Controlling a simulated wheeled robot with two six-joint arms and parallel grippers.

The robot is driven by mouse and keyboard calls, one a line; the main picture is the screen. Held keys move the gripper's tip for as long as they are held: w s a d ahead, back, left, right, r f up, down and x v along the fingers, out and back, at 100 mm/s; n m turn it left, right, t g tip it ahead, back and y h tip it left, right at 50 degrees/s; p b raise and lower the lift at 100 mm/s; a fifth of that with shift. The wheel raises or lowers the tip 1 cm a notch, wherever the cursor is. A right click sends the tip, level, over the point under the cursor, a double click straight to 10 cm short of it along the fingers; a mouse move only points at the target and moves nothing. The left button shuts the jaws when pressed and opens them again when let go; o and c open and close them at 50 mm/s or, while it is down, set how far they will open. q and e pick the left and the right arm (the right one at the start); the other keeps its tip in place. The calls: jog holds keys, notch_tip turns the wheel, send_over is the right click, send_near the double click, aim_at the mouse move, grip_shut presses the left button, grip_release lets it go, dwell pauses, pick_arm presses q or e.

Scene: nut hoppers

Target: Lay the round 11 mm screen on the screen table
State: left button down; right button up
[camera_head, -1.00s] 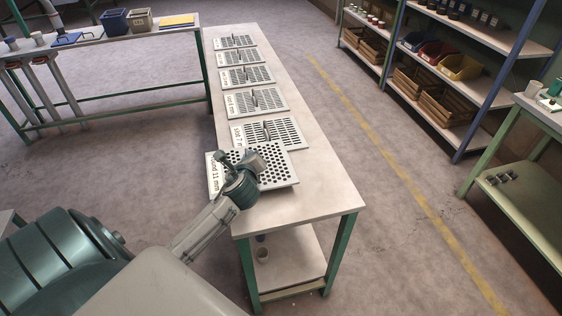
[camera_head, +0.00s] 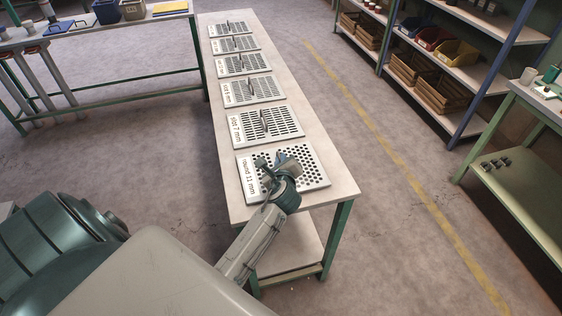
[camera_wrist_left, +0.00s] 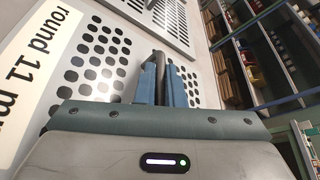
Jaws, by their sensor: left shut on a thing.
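The round 11 mm screen (camera_head: 316,172) is a pale perforated plate with a printed label and an upright handle. It is at the near end of the row on the long table (camera_head: 330,150), roughly level. I cannot tell whether it touches the tabletop. My left gripper (camera_head: 276,163) is over the plate, shut on its handle and hiding part of it. In the left wrist view, the blue fingers (camera_wrist_left: 165,80) close on the handle, with round holes and the label of the round 11 mm screen (camera_wrist_left: 90,60) beside them. My right gripper is not in view.
The slot 7 mm screen (camera_head: 266,128) lies just behind, close to the held screen, with several more slotted screens farther back. A strip of bare tabletop runs along the right. Shelves (camera_head: 475,60) and a green bench (camera_head: 530,170) stand to the right across open floor.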

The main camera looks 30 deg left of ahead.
pick_arm(q)
jog(key=shift+f, duration=0.25)
jog(key=c, duration=1.5)
grip_release()
jog(key=shift+f, duration=0.1)
jog(key=b+v, duration=0.1)
jog(key=v, duration=1.1)
